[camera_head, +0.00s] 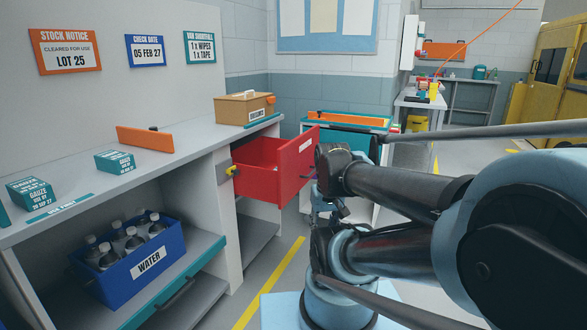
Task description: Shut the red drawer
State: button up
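The red drawer (268,173) stands pulled out from the grey cabinet under the counter. Its front panel (299,167) with a white label faces right, toward my arm. The inside that I can see is bare. My gripper (322,175) is at the drawer's front panel, at the end of my arm. Its fingers are small, dark and partly hidden by my arm. I cannot tell whether it touches the panel or whether the fingers are open or shut.
A blue crate of bottles labelled WATER (147,262) stands on the shelf at lower left. Floor with a yellow line (270,283) shows below.

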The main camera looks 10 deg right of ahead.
aim_at(256, 160)
jog(key=i, duration=0.85)
jog(key=z, duration=0.05)
